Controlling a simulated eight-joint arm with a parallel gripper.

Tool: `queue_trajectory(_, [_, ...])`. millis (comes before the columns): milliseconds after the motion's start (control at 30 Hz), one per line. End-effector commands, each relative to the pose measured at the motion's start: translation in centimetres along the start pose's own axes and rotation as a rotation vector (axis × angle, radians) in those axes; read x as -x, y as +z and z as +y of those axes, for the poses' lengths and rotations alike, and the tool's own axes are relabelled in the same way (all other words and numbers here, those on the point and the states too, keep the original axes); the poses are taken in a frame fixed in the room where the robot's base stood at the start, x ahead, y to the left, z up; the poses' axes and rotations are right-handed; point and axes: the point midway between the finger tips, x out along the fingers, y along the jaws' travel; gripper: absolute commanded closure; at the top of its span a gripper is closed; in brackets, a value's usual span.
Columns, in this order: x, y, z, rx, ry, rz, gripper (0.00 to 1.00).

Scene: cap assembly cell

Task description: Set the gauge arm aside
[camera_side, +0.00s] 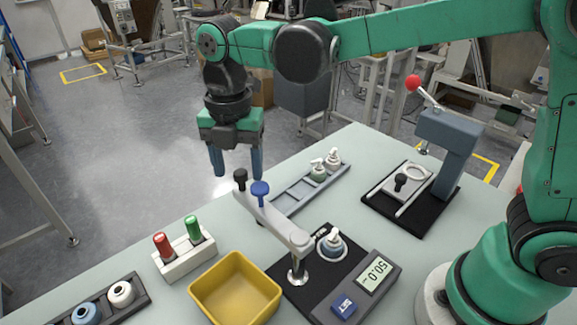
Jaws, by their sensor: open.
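The gauge arm (272,218) is a light grey bar on a metal post (297,271) at the gauge station. It reaches from the post toward the back left, with a black knob (240,180) and a blue knob (260,192) near its far end. A bottle with a white pump top (333,243) stands on the station's black base (278,265), to the right of the bar. My gripper (236,170) is open and empty, pointing down behind the knobs and apart from them. Its height above the table is hard to judge.
A grey rail (295,192) with two pump bottles lies behind the bar. A yellow bin (235,290) stands front left, near a white holder (185,258) with red and green pieces. A readout (375,275) shows 50.0. A lever press (445,145) stands at right.

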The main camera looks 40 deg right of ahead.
Motion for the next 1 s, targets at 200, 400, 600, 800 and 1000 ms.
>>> queue_trajectory(200, [2.7,0.0,0.0,0.000,0.000,0.000,0.40])
queue_trajectory(400, [4.8,0.0,0.0,0.001,0.001,0.000,0.40])
queue_trajectory(600, [5.4,0.0,0.0,0.001,0.001,0.000,0.40])
queue_trajectory(800, [5.3,0.0,-0.1,-0.005,0.002,0.000,0.40])
queue_trajectory(1000, [5.5,1.2,-2.1,-0.304,0.083,-0.018,0.40])
